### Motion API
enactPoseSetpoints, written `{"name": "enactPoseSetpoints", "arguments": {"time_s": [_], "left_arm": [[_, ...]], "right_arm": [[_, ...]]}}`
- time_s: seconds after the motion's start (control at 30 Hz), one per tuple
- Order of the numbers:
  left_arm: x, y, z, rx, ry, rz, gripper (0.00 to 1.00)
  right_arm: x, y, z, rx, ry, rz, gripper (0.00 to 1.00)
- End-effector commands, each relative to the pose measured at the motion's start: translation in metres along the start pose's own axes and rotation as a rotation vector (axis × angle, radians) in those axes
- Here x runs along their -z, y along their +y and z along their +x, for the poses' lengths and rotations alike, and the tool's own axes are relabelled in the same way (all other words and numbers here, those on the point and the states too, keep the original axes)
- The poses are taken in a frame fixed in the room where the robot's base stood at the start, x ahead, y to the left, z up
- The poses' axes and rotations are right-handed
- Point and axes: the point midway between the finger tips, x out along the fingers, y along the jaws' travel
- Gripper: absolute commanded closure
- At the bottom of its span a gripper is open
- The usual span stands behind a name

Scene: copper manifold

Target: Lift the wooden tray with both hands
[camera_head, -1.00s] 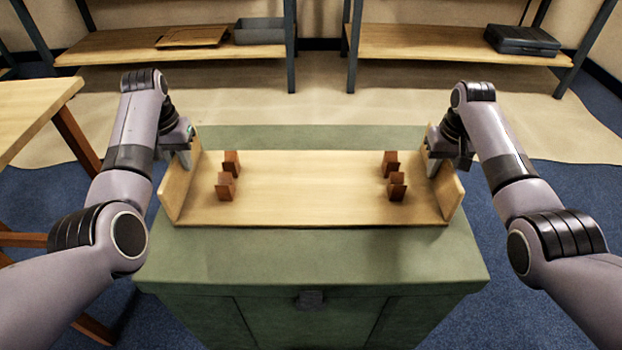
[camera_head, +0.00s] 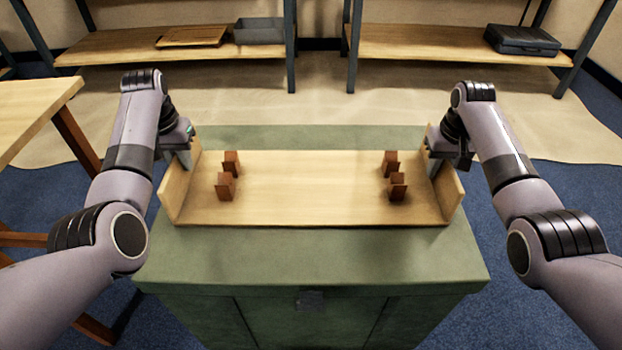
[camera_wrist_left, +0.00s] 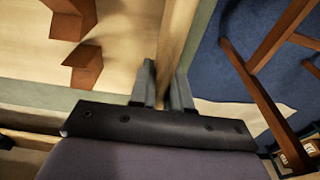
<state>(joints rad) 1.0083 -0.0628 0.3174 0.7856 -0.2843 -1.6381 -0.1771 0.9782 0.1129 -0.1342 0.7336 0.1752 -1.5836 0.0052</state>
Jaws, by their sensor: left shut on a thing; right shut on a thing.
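The wooden tray (camera_head: 310,195) is a light wood board with raised end walls and small brown notched blocks (camera_head: 226,186) near both ends. It is level, on or just above the green chest; I cannot tell if there is a gap. My left gripper (camera_head: 188,158) is shut on the tray's left end wall. In the left wrist view, the fingers (camera_wrist_left: 163,88) straddle that wall (camera_wrist_left: 178,35). My right gripper (camera_head: 432,162) is at the tray's right end wall and shut on it; its fingertips are partly hidden by the wall.
The green chest (camera_head: 310,258) is under the tray, with a dark latch in front. A wooden table (camera_head: 30,110) stands at the left. Shelves at the back hold a grey bin (camera_head: 259,31) and a dark case (camera_head: 521,40). Blue carpet lies on both sides.

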Motion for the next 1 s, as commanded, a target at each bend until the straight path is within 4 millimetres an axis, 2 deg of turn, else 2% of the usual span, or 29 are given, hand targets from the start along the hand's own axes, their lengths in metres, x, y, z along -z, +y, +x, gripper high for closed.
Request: {"name": "enactPoseSetpoints", "arguments": {"time_s": [0.67, 1.0], "left_arm": [[0.002, 0.000, -0.004, 0.000, 0.006, 0.000, 1.00], [0.004, 0.000, -0.019, 0.000, 0.005, 0.000, 1.00]], "right_arm": [[0.002, 0.000, -0.003, 0.001, 0.005, 0.000, 1.00], [0.003, 0.000, -0.019, 0.001, 0.004, -0.001, 1.00]]}}
